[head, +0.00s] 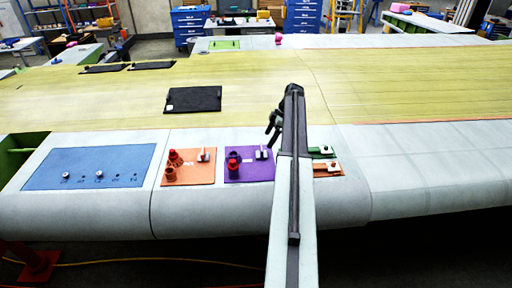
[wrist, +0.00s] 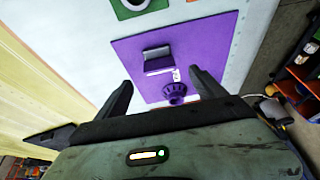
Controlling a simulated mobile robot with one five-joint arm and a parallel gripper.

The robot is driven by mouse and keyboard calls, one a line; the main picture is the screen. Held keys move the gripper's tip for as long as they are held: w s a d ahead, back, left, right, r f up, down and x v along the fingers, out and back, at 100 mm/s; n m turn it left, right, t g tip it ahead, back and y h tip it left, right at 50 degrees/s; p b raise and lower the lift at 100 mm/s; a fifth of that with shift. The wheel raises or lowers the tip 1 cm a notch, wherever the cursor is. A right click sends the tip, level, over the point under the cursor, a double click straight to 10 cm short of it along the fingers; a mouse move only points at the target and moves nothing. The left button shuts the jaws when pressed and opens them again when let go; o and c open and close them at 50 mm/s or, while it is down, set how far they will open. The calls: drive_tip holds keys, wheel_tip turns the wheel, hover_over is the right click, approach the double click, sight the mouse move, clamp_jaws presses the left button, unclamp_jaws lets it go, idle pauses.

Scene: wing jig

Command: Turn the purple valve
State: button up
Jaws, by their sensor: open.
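The purple panel (head: 249,176) lies on the pale wing edge, left of my arm in the head view. It carries a valve knob (head: 233,168), red in the head view, and a light lever block (head: 263,154) to its right. In the wrist view the purple panel (wrist: 202,46) shows the round knob (wrist: 175,93) looking purple, with the grey lever block (wrist: 158,60) beyond it. My gripper (wrist: 162,80) is open and empty, its fingers spread either side of the knob in that picture. The head view shows it (head: 271,132) above and beyond the panel, apart from it.
An orange panel (head: 189,178) with red knobs and a lever lies left of the purple one, then a blue panel (head: 90,167). Green and orange panels (head: 328,170) lie right of my arm, partly hidden. A black pad (head: 194,99) rests on the yellow-green skin.

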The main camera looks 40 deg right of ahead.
sight(262, 148)
drive_tip(key=b+x, duration=0.4)
drive_tip(key=x, duration=0.1)
drive_tip(key=b+x, duration=0.3)
drive_tip(key=shift+w+a, duration=0.2)
drive_tip(key=shift+w, duration=0.15)
drive_tip(key=shift+r, duration=0.15)
drive_tip(key=c, duration=1.4)
